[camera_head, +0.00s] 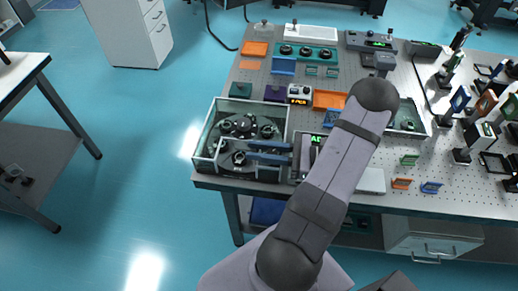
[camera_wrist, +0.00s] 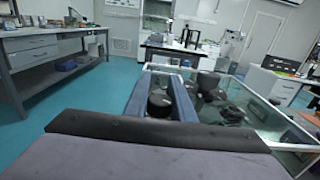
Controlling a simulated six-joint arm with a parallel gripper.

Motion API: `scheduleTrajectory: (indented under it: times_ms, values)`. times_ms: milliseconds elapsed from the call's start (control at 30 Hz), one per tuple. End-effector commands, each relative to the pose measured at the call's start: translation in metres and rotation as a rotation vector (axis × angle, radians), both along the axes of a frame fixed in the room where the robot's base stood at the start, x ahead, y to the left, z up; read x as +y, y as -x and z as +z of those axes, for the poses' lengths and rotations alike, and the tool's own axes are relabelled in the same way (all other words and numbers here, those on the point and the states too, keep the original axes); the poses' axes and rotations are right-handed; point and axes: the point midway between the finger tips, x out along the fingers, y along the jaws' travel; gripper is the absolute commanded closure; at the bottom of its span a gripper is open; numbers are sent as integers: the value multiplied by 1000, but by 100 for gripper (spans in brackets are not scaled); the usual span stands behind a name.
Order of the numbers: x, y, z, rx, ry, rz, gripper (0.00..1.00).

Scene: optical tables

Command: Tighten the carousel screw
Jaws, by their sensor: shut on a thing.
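My gripper (camera_head: 249,151) reaches leftward into a glass-walled box at the table's left front corner. In the wrist view its two dark blue fingers (camera_wrist: 162,80) stand on either side of a black round knob (camera_wrist: 160,103), apparently the screw, and are shut on it. The knob shows in the head view (camera_head: 239,157) near the fingertips. The carousel (camera_head: 240,125), a dark mechanism with several black round parts, sits in the box behind the fingers. A taller black post (camera_wrist: 208,82) stands right of the fingers in the wrist view. The knob's lower part is hard to see.
The glass box walls (camera_head: 194,158) stand close around the fingers. My arm crosses the table front and hides part of it. Small orange, blue and green parts, boxes and optical mounts (camera_head: 462,155) fill much of the perforated table (camera_head: 345,75). Open blue floor lies to the left.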

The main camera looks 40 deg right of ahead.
Motion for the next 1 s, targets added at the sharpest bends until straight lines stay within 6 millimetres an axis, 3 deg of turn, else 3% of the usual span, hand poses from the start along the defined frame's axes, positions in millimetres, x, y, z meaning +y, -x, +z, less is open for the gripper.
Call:
scheduleTrajectory:
  times_ms: [233,600,633,700,1000]
  values:
    - [4,5,-1,-1,0,192,100]
    - [5,7,1,1,-1,215,100]
    - [5,6,1,1,-1,215,71]
    - [5,7,1,1,-1,215,59]
    - [4,7,0,1,-1,214,59]
